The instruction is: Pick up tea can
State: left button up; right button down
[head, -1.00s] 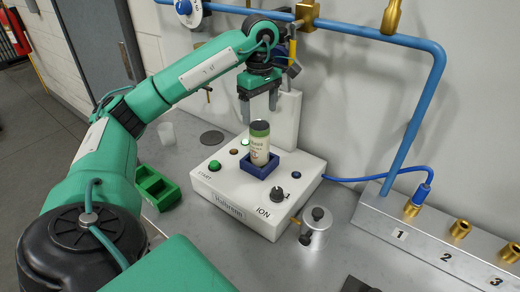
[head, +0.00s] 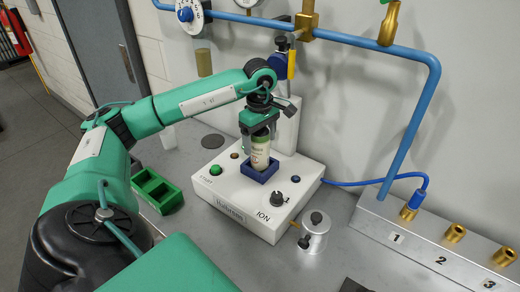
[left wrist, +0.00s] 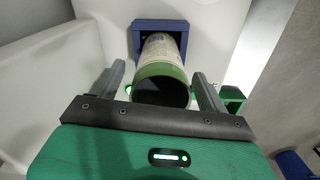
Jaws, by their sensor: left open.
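The tea can (head: 260,153) is a pale cylinder with a green band and a dark top. It stands upright in the blue square holder (head: 258,176) on the white machine (head: 230,204). My left gripper (head: 259,137) is open, pointing down around the can's upper part. In the left wrist view, the can (left wrist: 162,65) lies between the two spread fingers, with a gap visible on each side. The blue holder (left wrist: 140,27) surrounds its lower end. My right gripper is not in view.
A green two-compartment tray (head: 157,189) lies left of the machine. A small metal cylinder with black knobs (head: 315,228) stands at its right. A metal block with numbered brass fittings (head: 430,245) is at far right. A blue pipe (head: 420,110) runs along the wall behind.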

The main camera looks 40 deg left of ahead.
pick_arm(q)
jog(key=shift+c, duration=0.4)
jog(key=c, duration=1.2)
jog(key=shift+r, duration=0.1)
